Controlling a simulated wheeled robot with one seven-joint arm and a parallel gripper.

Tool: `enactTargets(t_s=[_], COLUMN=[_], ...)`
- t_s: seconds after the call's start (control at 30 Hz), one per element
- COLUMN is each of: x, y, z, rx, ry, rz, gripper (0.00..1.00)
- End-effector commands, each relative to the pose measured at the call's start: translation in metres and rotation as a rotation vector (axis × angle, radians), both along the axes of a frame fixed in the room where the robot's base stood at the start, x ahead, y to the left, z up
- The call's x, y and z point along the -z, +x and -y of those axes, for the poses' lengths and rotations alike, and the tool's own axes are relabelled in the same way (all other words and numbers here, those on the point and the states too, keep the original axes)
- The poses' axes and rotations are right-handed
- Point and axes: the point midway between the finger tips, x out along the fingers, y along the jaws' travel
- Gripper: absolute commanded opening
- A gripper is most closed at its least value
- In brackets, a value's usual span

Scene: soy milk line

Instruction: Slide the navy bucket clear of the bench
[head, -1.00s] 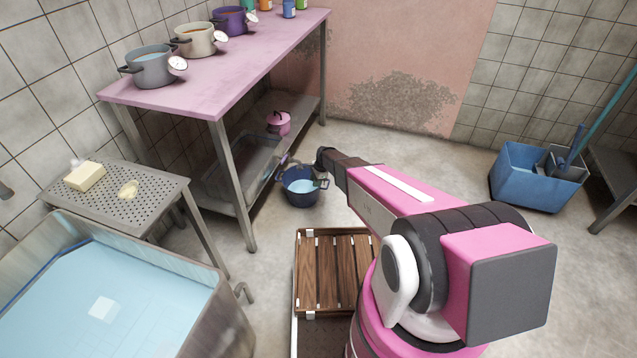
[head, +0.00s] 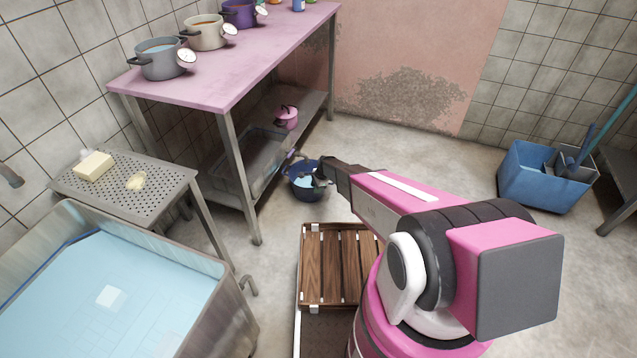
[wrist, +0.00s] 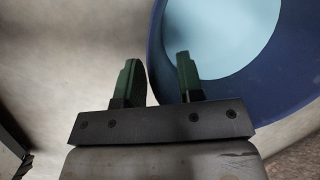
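The navy bucket (head: 299,190), with pale blue liquid inside, stands upright on the floor close to the front edge of the bench's lower shelf. The bench (head: 225,75) has a pink top and metal legs. My gripper (head: 319,173) is at the bucket's right side in the head view, overlapping its rim. In the wrist view my gripper (wrist: 158,80) is open, its two green fingers apart. The bucket (wrist: 262,82) fills the upper right there; its edge passes between the fingers, the right finger overlapping the bucket. Contact cannot be told.
A wooden slatted crate (head: 338,265) lies on the floor near my base. A blue mop bucket (head: 540,178) stands at the right. A pink pot (head: 286,118) sits on the bench's lower shelf. A water-filled metal tub (head: 210,320) is at left. The floor between is clear.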

Motion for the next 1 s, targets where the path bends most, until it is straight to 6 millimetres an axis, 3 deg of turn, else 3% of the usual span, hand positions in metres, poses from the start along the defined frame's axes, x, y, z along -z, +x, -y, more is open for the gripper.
enactTargets(t_s=[0.13,0.43,0.53,0.57,1.0], x=[0.0122,0.0132,0.0131,0.0131,0.0137], y=[0.0007,0.0001,0.0000,0.0000,-0.0011], z=[-0.0038,-0.0040,-0.0039,-0.0039,-0.0040], rx=[0.000,0.000,0.000,0.000,-0.003], ry=[0.000,0.000,0.000,0.000,-0.001], rz=[0.000,0.000,0.000,0.000,-0.004], gripper=[0.35,0.35,0.02,0.00,0.00])
